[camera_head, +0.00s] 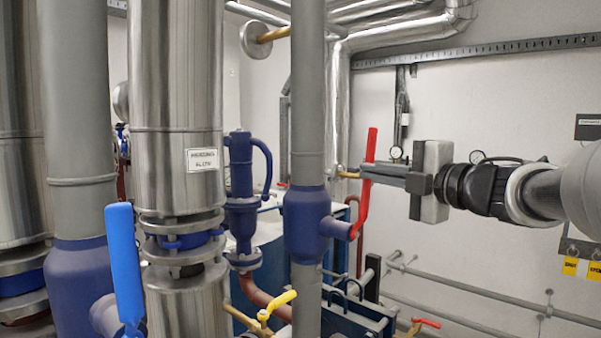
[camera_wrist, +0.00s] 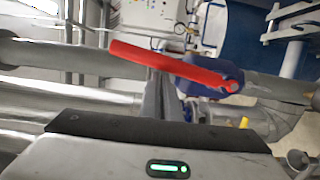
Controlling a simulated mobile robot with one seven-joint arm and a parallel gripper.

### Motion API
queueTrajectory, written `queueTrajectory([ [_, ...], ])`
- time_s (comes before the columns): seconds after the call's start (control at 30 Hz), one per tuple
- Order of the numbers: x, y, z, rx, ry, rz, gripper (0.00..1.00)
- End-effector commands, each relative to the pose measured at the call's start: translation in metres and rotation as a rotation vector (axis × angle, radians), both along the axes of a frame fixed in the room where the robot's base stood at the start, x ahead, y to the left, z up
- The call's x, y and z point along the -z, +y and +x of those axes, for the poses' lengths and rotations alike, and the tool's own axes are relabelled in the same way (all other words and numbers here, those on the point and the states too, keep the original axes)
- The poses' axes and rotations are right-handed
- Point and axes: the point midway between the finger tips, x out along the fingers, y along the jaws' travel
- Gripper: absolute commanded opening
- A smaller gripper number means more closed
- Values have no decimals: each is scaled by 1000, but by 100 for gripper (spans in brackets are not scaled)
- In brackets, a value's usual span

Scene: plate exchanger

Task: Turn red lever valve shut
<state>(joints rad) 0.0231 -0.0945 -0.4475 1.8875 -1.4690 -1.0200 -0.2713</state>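The red lever (camera_head: 363,205) stands nearly upright in the head view, its lower end on the short stub of a blue valve body (camera_head: 305,225) around a grey vertical pipe. My gripper (camera_head: 370,172) reaches in from the right, with its fingertips at the lever's middle. In the wrist view the red lever (camera_wrist: 165,63) slants across the picture and covers the ends of my gripper's fingers (camera_wrist: 165,95). The fingers look close together. Whether they grip the lever or only touch it is hidden.
A blue lever (camera_head: 124,265) on another valve stands at the front left. Yellow-handled (camera_head: 278,305) and smaller red-handled (camera_head: 426,323) valves sit low. Large steel pipes (camera_head: 177,110) fill the left. Thin grey rails (camera_head: 480,295) run along the right wall.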

Motion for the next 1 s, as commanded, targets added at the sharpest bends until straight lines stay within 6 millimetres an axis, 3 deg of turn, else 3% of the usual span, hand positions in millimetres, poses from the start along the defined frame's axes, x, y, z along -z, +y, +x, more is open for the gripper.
queueTrajectory([
  [0.47, 10, -49, 43, 18, -2, 0, 0],
  [1.0, 52, -89, 82, 18, 60, 56, 0],
])
